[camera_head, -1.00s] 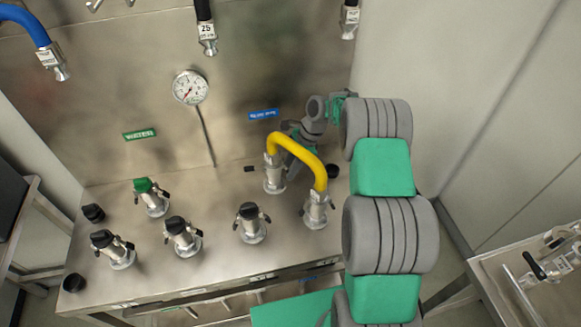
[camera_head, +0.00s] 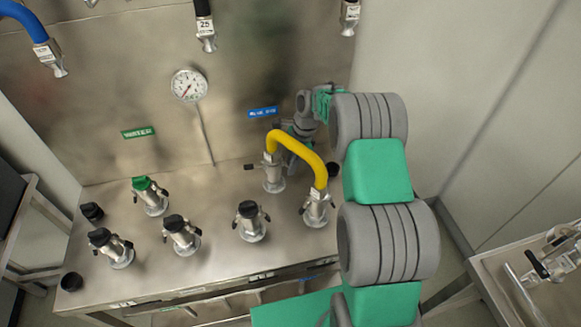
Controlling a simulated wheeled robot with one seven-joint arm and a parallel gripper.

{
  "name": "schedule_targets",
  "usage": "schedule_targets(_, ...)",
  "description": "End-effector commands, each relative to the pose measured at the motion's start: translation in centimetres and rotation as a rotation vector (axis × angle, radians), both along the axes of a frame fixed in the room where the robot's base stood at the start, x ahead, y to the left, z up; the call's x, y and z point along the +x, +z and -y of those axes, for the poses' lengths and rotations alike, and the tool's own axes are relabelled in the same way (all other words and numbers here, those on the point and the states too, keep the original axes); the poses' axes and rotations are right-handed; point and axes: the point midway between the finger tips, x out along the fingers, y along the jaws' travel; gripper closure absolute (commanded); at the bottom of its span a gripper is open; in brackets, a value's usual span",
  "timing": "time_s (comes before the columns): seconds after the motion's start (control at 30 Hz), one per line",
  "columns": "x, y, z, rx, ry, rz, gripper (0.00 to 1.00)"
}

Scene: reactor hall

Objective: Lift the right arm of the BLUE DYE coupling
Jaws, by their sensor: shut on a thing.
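The BLUE DYE coupling (camera_head: 273,177) is the steel fitting on the bench below the blue label (camera_head: 262,113). One end of the yellow hose (camera_head: 305,150) sits on it. Its left arm (camera_head: 250,167) sticks out to the left with a black end. My gripper (camera_head: 287,158) reaches in from behind the hose at the coupling's right side. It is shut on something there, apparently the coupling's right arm. The fingertips and that right arm are mostly hidden by the hose and the gripper itself.
The hose's other end sits on a second coupling (camera_head: 316,208) in front. Several capped couplings stand left, one with a green cap (camera_head: 141,184). A gauge (camera_head: 189,85) is on the back wall. Hoses hang above.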

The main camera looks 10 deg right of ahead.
Motion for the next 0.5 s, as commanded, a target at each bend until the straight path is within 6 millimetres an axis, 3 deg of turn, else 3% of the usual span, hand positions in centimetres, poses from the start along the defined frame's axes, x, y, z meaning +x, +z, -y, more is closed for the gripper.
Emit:
schedule_targets(0.23, 0.1, 0.3, 0.2, -0.203, 0.004, 0.004, 1.0)
schedule_targets(0.5, 0.0, 0.8, 0.4, -0.249, 0.0, 0.001, 1.0)
